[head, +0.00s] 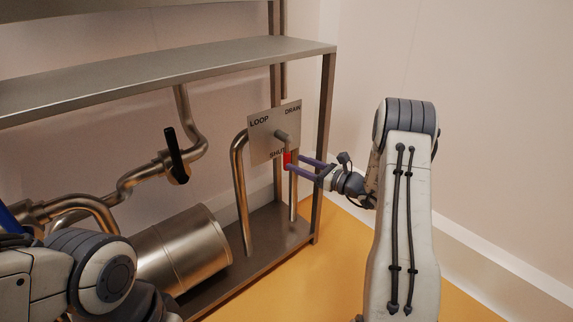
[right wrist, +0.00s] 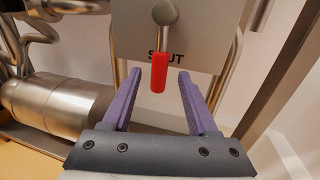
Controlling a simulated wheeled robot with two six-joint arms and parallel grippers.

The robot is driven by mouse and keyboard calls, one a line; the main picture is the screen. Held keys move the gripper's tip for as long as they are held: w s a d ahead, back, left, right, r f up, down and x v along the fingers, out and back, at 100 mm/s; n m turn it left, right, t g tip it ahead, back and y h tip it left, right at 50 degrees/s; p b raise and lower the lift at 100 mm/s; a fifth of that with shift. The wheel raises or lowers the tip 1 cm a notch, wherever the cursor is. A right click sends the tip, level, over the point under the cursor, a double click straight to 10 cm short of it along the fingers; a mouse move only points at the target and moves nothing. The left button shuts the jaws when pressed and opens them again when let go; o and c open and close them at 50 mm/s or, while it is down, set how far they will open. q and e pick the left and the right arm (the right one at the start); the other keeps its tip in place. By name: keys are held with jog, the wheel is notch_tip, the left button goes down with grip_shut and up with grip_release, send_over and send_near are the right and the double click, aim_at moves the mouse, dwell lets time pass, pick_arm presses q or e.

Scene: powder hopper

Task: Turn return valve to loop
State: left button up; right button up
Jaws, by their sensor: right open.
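A black-handled valve (head: 175,158) sits on the pipework to the left. A steel cylinder (head: 185,252) lies on the lower shelf. A vertical pipe (head: 242,195) stands left of the plate. A frame post (head: 323,150) stands close on the right.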

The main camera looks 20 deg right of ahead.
aim_at(287, 159)
jog(key=b+x, duration=0.1)
jog(key=x, duration=0.4)
grip_shut()
dwell(1.4)
